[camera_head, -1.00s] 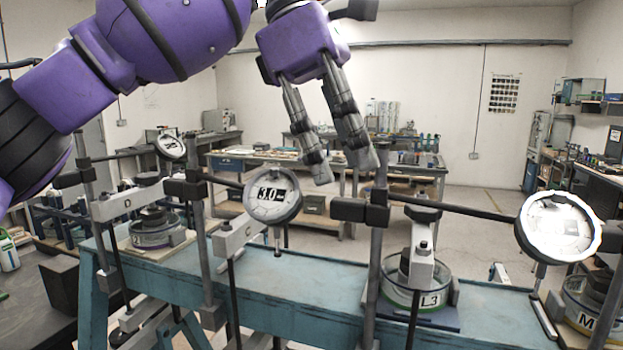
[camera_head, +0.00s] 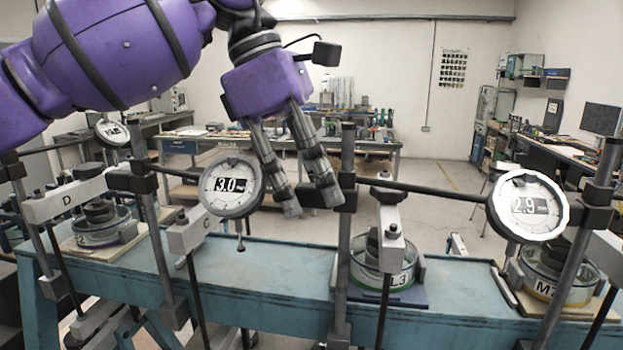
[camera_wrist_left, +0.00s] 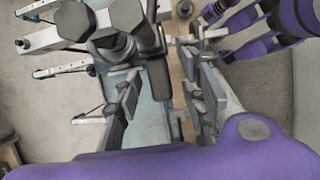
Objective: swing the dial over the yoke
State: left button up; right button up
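A round white dial (camera_head: 232,187) reading 3.0 hangs on a rod left of my left gripper, its stem pointing down. A second dial (camera_head: 528,206) reading 2.9 is at the right, on a long rod from a dark post clamp. A third dial (camera_head: 112,131) is at the far left. Pale yokes show: one marked D (camera_head: 66,197), one marked C (camera_head: 190,232), and one above the L3 cup (camera_head: 390,240). My left gripper (camera_head: 312,206) is open and empty, fingers pointing down, between the 3.0 dial and the L3 post. My right gripper is not in view.
The blue bench (camera_head: 275,265) carries upright posts (camera_head: 342,260) and glass cups marked L3 (camera_head: 400,280) and M (camera_head: 548,288). Posts and rods crowd the space around my left gripper. Workbenches and shelves stand well behind, with open floor between.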

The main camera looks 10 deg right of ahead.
pick_arm(q)
jog(key=shift+f, duration=0.1)
jog(key=shift+c, duration=0.4)
grip_shut()
